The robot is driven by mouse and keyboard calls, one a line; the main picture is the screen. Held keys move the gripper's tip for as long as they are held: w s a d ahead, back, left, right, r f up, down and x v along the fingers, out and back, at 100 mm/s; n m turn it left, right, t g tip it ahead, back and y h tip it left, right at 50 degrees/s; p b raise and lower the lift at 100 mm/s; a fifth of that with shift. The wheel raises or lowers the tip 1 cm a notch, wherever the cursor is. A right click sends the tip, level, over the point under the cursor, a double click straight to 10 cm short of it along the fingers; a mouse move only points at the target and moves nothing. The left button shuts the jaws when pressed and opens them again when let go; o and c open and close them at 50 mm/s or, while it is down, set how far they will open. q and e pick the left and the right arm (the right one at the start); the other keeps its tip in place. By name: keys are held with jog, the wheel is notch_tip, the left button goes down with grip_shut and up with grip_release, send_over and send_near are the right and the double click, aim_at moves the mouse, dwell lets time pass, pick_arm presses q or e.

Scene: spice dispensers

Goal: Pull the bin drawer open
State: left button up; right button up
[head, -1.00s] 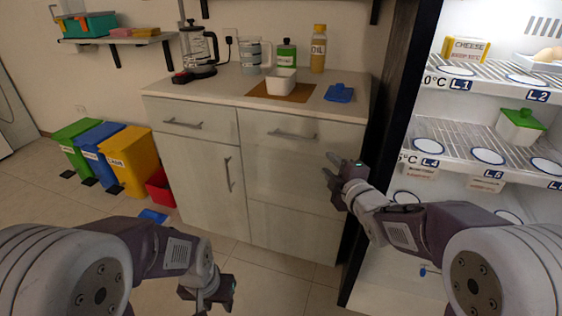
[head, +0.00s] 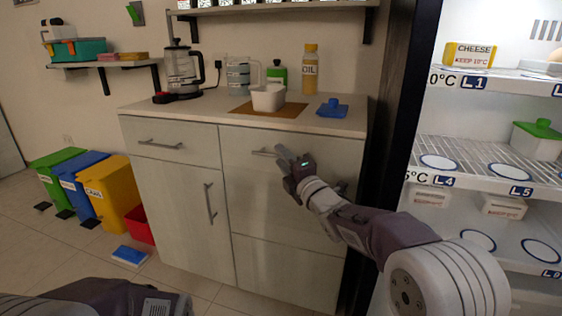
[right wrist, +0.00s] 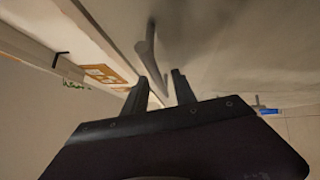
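The wide drawer front (head: 290,200) on the right of the cabinet is shut, flush with the cabinet face. Its bar handle (head: 263,153) is partly hidden behind my right gripper (head: 280,157). In the right wrist view, the handle (right wrist: 149,55) runs down toward the gap between the two fingers of my right gripper (right wrist: 161,82). The fingers are apart, with the bar at or just before that gap; I cannot tell whether they touch it. My left gripper is out of view; only part of my left arm shows at the bottom.
The counter (head: 185,108) above holds a coffee maker (head: 183,68), a white container (head: 268,98), an oil bottle (head: 310,72) and a blue item (head: 333,108). The fridge (head: 425,130) stands open at right. Coloured bins (head: 108,190) stand left. A blue item (head: 129,256) lies on the floor.

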jog(key=shift+w+a+r, duration=0.1)
jog(key=shift+w+a, duration=0.15)
jog(key=shift+w, duration=0.25)
grip_shut()
dwell(1.1)
